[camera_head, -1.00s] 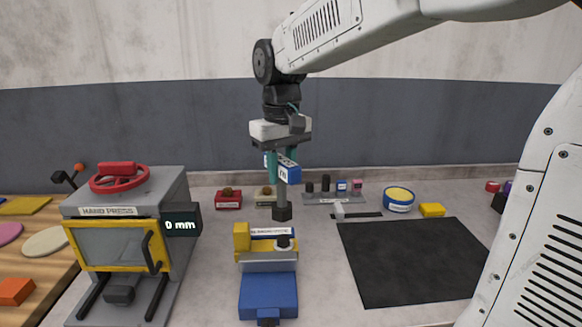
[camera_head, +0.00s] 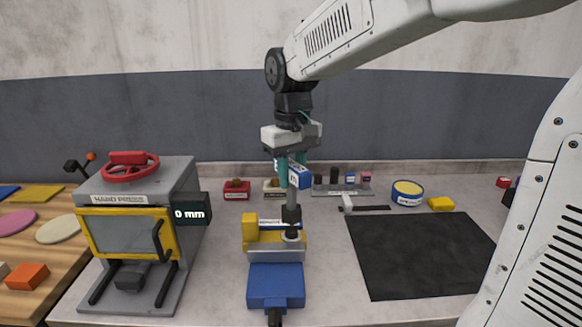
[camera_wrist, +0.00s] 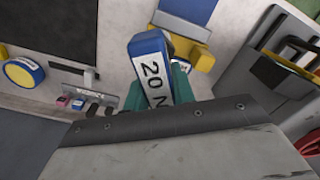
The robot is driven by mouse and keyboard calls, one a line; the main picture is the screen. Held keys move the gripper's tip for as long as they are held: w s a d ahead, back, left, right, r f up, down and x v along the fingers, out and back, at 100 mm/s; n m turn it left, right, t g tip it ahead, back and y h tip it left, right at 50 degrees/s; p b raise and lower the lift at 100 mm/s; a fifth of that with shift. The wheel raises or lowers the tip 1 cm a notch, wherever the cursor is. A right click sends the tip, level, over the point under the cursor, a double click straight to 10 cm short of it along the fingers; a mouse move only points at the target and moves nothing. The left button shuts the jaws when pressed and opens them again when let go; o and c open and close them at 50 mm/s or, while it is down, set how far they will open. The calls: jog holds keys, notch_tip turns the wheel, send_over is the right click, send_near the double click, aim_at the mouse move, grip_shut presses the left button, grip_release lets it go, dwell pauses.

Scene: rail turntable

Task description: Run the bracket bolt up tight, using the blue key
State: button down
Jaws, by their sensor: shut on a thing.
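My gripper (camera_head: 293,172) is shut on the blue key (camera_head: 303,176), whose blue head shows a white label reading "20 N" in the wrist view (camera_wrist: 152,70). The key hangs upright, with a grey shaft and a dark socket end (camera_head: 291,214). The socket is directly over the bolt (camera_head: 292,235) on the bracket (camera_head: 276,254), which sits at the blue vise (camera_head: 275,286). I cannot tell whether socket and bolt touch. A yellow block (camera_head: 249,228) stands at the bracket's left.
The hand press (camera_head: 130,235) stands left, its display reading 0 mm. A rack (camera_head: 343,191) with several small pieces, a blue-yellow round tin (camera_head: 407,193) and a yellow block (camera_head: 441,204) are behind. A black mat (camera_head: 420,255) lies clear at right.

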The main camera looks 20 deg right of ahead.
aim_at(292, 190)
jog(key=n, duration=0.5)
jog(key=shift+n, duration=0.4)
jog(key=n, duration=1.1)
jog(key=shift+w+n, duration=0.1)
jog(key=shift+n, duration=0.3)
jog(key=n, duration=0.6)
jog(key=shift+f, duration=2.15)
